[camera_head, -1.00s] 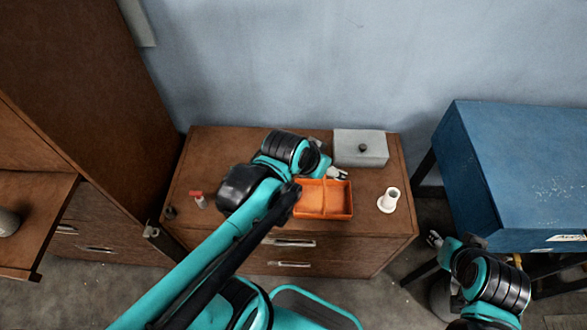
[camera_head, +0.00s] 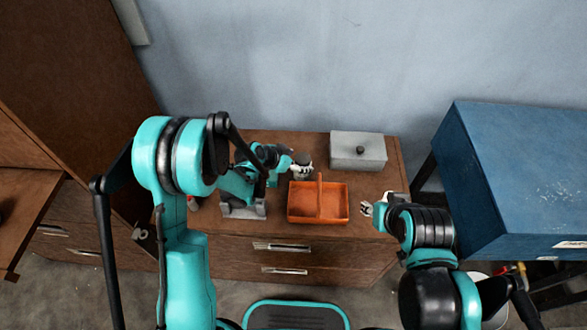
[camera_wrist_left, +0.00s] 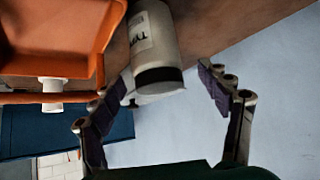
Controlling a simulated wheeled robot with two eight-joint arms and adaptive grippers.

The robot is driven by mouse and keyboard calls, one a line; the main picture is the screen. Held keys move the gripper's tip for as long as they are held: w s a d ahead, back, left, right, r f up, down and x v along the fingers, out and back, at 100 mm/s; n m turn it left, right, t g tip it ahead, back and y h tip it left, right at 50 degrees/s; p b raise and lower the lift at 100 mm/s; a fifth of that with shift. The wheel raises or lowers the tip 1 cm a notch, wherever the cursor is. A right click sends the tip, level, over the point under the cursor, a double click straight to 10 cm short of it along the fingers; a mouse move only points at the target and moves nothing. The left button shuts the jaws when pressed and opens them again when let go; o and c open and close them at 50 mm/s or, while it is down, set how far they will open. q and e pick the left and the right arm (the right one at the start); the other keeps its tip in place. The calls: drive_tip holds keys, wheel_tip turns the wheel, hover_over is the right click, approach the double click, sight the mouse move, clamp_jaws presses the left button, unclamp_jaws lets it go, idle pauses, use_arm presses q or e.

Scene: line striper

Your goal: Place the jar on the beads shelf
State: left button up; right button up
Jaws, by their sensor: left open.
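The jar (camera_head: 304,171), with a dark end, stands on the brown cabinet behind the orange tray. In the left wrist view the jar (camera_wrist_left: 153,42) shows a pale body, a printed label and a dark end towards me. My left gripper (camera_head: 291,164) is beside the jar, on its left in the head view. In the left wrist view that gripper (camera_wrist_left: 162,82) is open, with the jar's near end in front of the gap between its fingers. My right gripper (camera_head: 368,208) is to the right of the tray; its fingers are too small to judge. I cannot tell which shelf is the beads shelf.
The orange divided tray (camera_head: 333,218) lies just in front of the jar. A grey lidded box (camera_head: 345,152) stands at the back right of the cabinet (camera_head: 395,175). A blue chest (camera_head: 510,170) is further right. A brown shelf unit (camera_head: 30,210) is at the left.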

use_arm(q)
drive_tip(key=shift+b+x, duration=0.3)
drive_tip(key=shift+x, duration=0.8)
drive_tip(key=x, duration=0.1)
drive_tip(key=b+x, duration=0.1)
drive_tip(key=x, duration=0.1)
drive_tip(key=b+x, duration=0.1)
drive_tip(key=shift+s+f, duration=0.2)
drive_tip(key=shift+f, duration=0.25)
drive_tip(key=shift+w+d+f, duration=0.2)
drive_tip(key=shift+r, duration=0.1)
drive_tip(key=c, duration=0.3)
clamp_jaws()
